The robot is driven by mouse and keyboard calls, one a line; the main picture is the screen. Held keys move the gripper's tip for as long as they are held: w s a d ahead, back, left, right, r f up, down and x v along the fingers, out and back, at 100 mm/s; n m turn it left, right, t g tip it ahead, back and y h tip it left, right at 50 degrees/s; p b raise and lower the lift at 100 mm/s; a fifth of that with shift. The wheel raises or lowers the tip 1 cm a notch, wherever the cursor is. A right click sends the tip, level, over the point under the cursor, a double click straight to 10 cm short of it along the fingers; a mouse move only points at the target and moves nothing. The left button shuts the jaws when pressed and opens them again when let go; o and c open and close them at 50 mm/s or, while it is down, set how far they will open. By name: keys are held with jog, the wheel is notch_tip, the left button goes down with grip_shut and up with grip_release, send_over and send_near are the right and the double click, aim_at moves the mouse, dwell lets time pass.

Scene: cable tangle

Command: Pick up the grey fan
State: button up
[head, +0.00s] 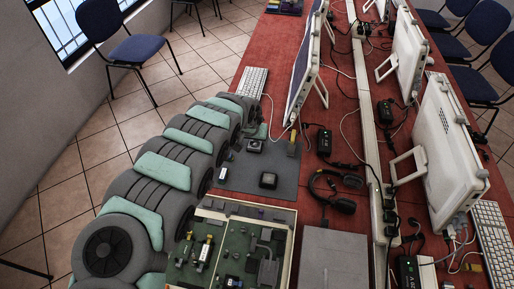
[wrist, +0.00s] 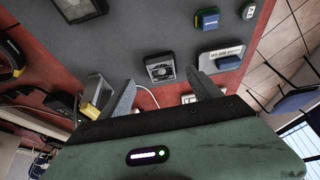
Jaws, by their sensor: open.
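The grey fan (wrist: 160,69) is a small square with a dark round centre, lying flat on the dark grey mat (wrist: 135,35) near its edge. It also shows in the head view (head: 255,145). My gripper (wrist: 160,77) is open and empty in the wrist view. Its two fingers point toward the fan, with one fingertip toward each side of it. I cannot tell how high the fingertips are above the mat. In the head view my fingers are too small to make out clearly.
A silver-and-blue part (wrist: 220,57) lies close by my right finger. A yellow-and-grey part (wrist: 97,92) stands by my left finger. Headphones (head: 338,190) and a circuit-board tray (head: 291,215) are nearby.

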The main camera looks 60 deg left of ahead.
aim_at(255, 144)
jog(key=shift+w+f, duration=0.2)
jog(key=shift+f, duration=0.45)
jog(key=shift+a+f, duration=0.1)
jog(key=shift+a, duration=0.2)
jog(key=shift+w+a+f+b, duration=0.3)
jog(key=shift+w+f+b, duration=0.05)
jog(key=shift+f+b, duration=0.2)
jog(key=shift+w+a+f+b, duration=0.25)
jog(key=shift+w+f+b, duration=0.1)
jog(key=shift+f+b, duration=0.15)
jog(key=shift+b+x, duration=0.85)
jog(key=shift+x, duration=0.4)
jog(key=shift+s+a, duration=0.1)
jog(key=shift+a, duration=0.1)
jog(key=shift+r, duration=0.1)
jog(key=shift+c, duration=0.4)
jog(key=c, duration=1.1)
jog(key=shift+r, duration=0.1)
jog(key=shift+c, duration=0.2)
